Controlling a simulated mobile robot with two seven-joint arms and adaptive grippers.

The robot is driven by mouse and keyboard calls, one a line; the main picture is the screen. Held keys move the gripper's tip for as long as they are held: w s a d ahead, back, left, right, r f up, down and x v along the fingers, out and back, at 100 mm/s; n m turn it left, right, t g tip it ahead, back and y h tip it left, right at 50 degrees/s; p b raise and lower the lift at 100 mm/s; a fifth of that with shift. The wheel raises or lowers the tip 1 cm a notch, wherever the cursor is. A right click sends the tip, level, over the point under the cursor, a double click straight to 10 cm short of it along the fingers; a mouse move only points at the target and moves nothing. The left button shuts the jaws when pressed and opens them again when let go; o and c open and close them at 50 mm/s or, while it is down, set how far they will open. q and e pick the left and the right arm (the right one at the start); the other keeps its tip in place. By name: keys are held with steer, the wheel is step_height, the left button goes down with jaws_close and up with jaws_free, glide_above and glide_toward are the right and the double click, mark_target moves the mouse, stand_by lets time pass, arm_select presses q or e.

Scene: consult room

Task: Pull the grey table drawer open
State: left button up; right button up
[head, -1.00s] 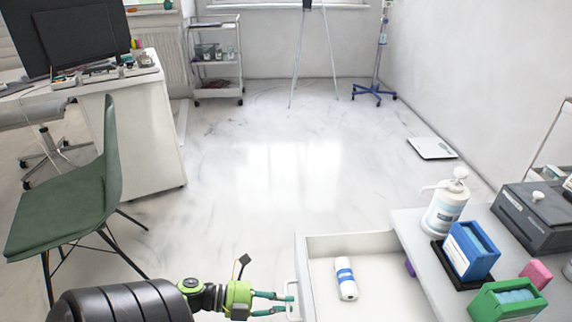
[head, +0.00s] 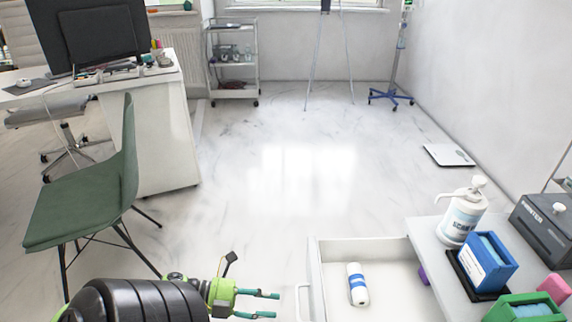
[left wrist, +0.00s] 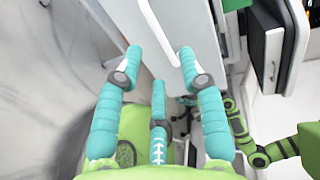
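The grey table drawer (head: 385,249) stands pulled out from the table at the lower right of the head view. Its light handle (head: 304,302) is on its left-facing front, and also shows in the left wrist view (left wrist: 159,34). My left gripper (head: 277,304) is just left of the handle, with its fingers apart and a gap to the handle. In the left wrist view its fingertips (left wrist: 160,54) are spread, with nothing held. A green gripper at the right edge of that view (left wrist: 248,138) appears to be my right one; its state is unclear.
A white roll with a blue band (head: 357,284) and a purple item (head: 423,275) lie in the drawer. The tabletop (head: 425,234) bears a pump bottle (head: 463,215), blue box (head: 487,263), green box (head: 522,309) and dark printer (head: 545,228). A green chair (head: 85,212) stands left; the middle floor is clear.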

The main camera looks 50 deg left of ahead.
arm_select(q)
steer(key=v, duration=0.5)
steer(key=shift+s+a, duration=0.2)
steer(key=shift+s, duration=0.1)
